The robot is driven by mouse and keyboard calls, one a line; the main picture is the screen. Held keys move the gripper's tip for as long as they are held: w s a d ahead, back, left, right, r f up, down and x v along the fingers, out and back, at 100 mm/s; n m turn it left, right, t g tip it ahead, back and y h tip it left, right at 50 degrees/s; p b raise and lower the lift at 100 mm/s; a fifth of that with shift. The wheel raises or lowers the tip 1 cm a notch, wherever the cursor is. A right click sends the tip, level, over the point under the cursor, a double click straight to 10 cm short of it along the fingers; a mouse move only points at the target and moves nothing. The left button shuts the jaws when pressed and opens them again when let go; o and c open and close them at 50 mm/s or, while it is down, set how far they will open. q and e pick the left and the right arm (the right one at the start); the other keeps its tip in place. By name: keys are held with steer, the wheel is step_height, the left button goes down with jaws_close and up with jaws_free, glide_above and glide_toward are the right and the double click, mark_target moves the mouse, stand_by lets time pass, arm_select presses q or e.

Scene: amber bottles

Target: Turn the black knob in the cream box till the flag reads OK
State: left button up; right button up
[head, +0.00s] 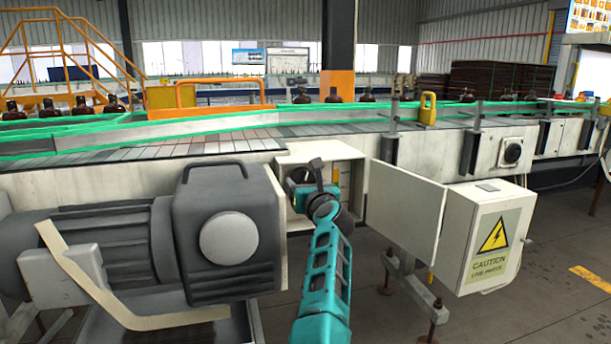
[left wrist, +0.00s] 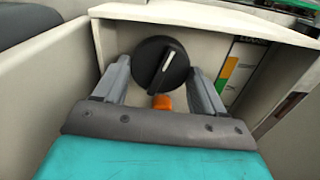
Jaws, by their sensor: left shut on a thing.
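The cream box (head: 350,160) stands open below the conveyor, its door (head: 405,212) swung out to the right. My left gripper (head: 300,188) reaches inside it and hides the knob in the head view. In the left wrist view the black knob (left wrist: 161,64) has a white pointer line, tilted a little right of upright. My left gripper's fingers (left wrist: 161,85) are on either side of the knob, shut on it. A small orange part (left wrist: 162,102) shows below the knob. A white panel with green and orange bands (left wrist: 231,72) is to its right; I cannot read OK on any flag.
A large grey motor (head: 228,235) stands close to the left of the box. A box with a yellow caution label (head: 490,240) is at the right. The conveyor (head: 200,147) with green rails runs above. Open floor lies at the lower right.

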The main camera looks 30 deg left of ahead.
arm_select(q)
steer(key=shift+r+m+p, duration=0.35)
steer(key=shift+m+p, duration=0.15)
steer(key=m+p, duration=0.4)
steer(key=shift+m+p, duration=1.25)
steer(key=shift+m, duration=0.25)
steer(key=shift+f+m+p, duration=0.15)
steer(key=shift+m+p, duration=0.65)
steer(key=shift+m, duration=0.3)
steer(key=o, duration=0.8)
steer(key=shift+f, duration=0.1)
steer(key=shift+c, duration=0.2)
